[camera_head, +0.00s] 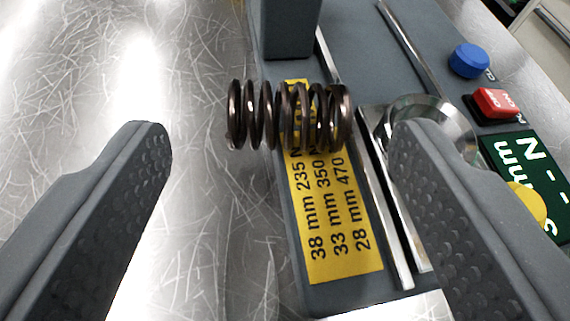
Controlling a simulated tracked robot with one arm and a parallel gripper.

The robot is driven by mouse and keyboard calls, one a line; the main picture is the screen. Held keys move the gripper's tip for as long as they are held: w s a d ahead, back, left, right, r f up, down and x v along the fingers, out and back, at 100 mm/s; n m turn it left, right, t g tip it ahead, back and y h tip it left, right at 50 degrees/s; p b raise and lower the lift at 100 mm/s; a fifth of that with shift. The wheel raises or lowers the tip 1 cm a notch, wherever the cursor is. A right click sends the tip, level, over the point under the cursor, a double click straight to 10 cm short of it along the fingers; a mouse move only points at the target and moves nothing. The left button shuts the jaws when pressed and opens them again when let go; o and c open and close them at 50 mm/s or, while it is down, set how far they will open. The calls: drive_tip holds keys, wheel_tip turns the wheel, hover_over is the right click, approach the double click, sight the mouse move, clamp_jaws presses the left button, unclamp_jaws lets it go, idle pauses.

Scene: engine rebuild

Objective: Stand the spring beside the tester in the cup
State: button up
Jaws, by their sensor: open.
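The dark coil spring (265,115) is on its side, its axis running left to right in the picture. It shows over the left edge of the grey tester (300,210) and covers part of the yellow label. I cannot tell whether it rests on the tester or hangs clear of it. My gripper (282,135) is open, with one finger to the left and one to the right of the spring, both apart from it. A round shiny metal part (450,125), perhaps the cup, sits on the tester, partly hidden by my right finger.
The yellow label (335,220) lists lengths and forces. A blue button (468,61), a red switch (495,102), a yellow button (526,203) and a green display (520,160) line the tester's right side. A grey column (290,30) rises behind. Scratched bare metal bench (80,80) is clear at left.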

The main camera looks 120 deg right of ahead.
drive_tip(key=v, duration=0.9)
drive_tip(key=shift+d+r, duration=0.1)
